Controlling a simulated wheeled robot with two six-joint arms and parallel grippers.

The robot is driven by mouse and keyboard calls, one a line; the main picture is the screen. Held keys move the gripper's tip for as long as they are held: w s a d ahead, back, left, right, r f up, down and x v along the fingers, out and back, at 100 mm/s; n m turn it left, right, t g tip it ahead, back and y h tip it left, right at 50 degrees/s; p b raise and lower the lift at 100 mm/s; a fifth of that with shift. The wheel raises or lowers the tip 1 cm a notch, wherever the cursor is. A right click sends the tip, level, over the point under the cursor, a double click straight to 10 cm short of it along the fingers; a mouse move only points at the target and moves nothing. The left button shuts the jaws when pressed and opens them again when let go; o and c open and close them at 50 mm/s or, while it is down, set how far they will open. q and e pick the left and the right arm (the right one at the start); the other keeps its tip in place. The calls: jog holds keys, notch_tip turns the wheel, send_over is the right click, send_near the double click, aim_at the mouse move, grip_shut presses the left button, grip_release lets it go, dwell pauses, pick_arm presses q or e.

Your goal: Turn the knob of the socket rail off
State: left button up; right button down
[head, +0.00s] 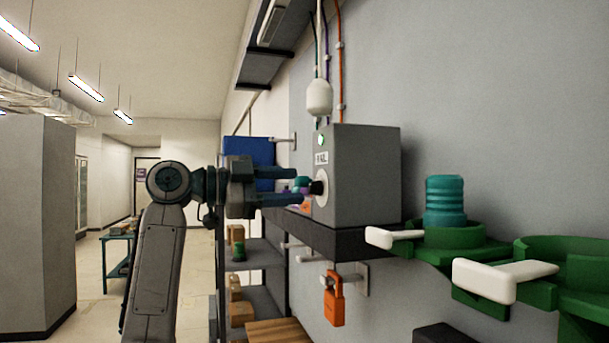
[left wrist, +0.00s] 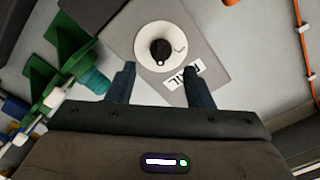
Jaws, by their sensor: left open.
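A grey box (head: 362,175) with a small label and a green light sits on a dark shelf against the wall. A black knob (head: 316,187) on a pale round dial sticks out of its left face. In the left wrist view the knob (left wrist: 160,50) shows on its white dial (left wrist: 172,62), beyond the fingertips. My left gripper (head: 296,186) is open, its two fingers pointing at the box, one above and one below the knob's height. In the left wrist view the fingers (left wrist: 162,80) are spread with nothing between them. My right gripper is not in view.
Green holders (head: 465,254) with white handles and a teal ribbed container (head: 445,200) stand right of the box. An orange padlock (head: 333,300) hangs below the shelf. A blue box (head: 248,160) and a rack with small boxes are behind my gripper. Open floor lies at left.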

aim_at(310, 186)
pick_arm(q)
jog(key=p+x, duration=0.1)
jog(key=x, duration=0.2)
jog(key=shift+w+d, duration=0.2)
jog(key=shift+d, duration=0.05)
jog(key=shift+f, duration=0.1)
jog(key=shift+d, duration=0.1)
jog(key=shift+c, duration=1.1)
jog(key=c, duration=0.7)
jog(key=shift+c, duration=0.2)
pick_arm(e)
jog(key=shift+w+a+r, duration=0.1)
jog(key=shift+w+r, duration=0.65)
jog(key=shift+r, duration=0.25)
